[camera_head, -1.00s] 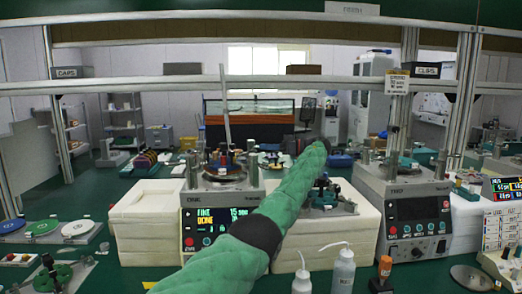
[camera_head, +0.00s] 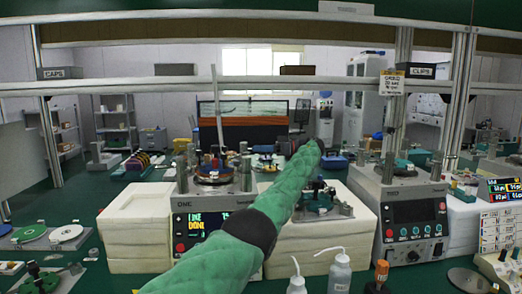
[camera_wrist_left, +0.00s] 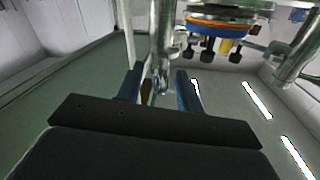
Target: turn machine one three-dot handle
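Machine one (camera_head: 186,216), a grey lapping unit marked ONE, stands left of centre with a lit display partly covered by my left arm. Its round plate (camera_head: 214,177) carries coloured parts between metal posts. I cannot make out any three-dot marking on a handle. My left arm in its green sleeve reaches forward past the machine's right side. In the left wrist view, my left gripper (camera_wrist_left: 159,82) has its two fingers apart. A metal post (camera_wrist_left: 163,35) shows in line with the gap; contact is unclear. Dark knobs (camera_wrist_left: 211,54) show beside an orange and blue disc. My right gripper is not in view.
White foam blocks (camera_head: 132,228) flank machine one. A second machine (camera_head: 414,215) stands at right. Squeeze bottles (camera_head: 340,272) and an orange-capped bottle (camera_head: 381,272) stand at the front. A shelf frame (camera_head: 270,81) crosses above the bench.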

